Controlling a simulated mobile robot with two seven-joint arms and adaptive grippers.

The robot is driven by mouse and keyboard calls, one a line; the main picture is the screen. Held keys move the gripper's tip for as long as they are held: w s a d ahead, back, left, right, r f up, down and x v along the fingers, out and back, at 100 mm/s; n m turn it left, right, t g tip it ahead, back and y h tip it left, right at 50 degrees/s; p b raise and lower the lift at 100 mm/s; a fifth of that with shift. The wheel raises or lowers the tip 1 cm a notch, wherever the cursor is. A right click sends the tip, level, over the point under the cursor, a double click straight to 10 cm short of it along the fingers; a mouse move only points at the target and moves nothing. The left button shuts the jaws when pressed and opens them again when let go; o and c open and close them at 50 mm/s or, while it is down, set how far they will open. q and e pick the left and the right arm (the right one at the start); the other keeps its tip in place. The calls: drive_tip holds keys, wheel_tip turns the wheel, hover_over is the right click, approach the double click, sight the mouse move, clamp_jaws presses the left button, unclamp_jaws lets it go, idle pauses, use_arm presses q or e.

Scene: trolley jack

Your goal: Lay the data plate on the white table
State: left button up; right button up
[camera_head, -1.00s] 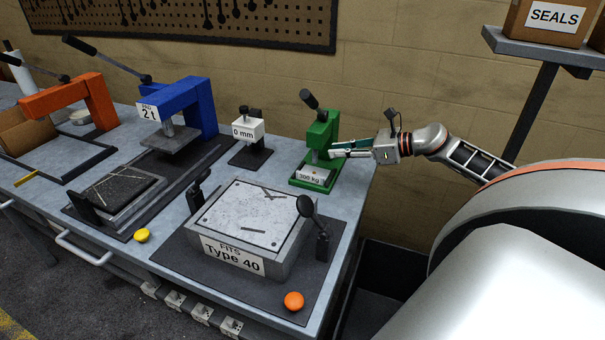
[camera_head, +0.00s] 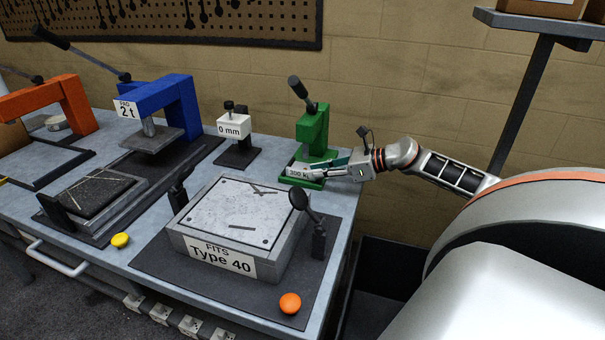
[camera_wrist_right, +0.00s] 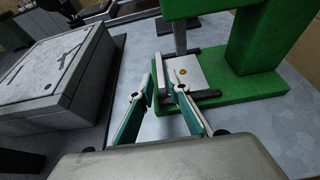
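A small silver plate with a gold dot (camera_wrist_right: 186,73), which looks like the data plate, lies on the bed of the green press (camera_head: 312,128) at the bench's far right. The green press also shows in the right wrist view (camera_wrist_right: 255,45). My right gripper (camera_head: 312,169) reaches in from the right, low at the front of this press. In the right wrist view its two fingers (camera_wrist_right: 164,83) are apart, tips close to the plate's near edge; contact cannot be told. In the head view the gripper partly covers the "300 kg" label. My left gripper is not visible. No clearly white table shows.
The pale grey bench (camera_head: 118,260) carries a "Type 40" box (camera_head: 232,220), a "0 mm" gauge (camera_head: 235,128), a blue press (camera_head: 180,103) and an orange press (camera_head: 70,100). An orange button (camera_head: 290,303) sits at the front. A shelf post stands behind my right arm.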

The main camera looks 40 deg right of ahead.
sight(298, 170)
drive_tip(key=shift+b+x, duration=0.3)
drive_tip(key=shift+x, duration=1.35)
clamp_jaws()
drive_tip(key=shift+r, duration=0.1)
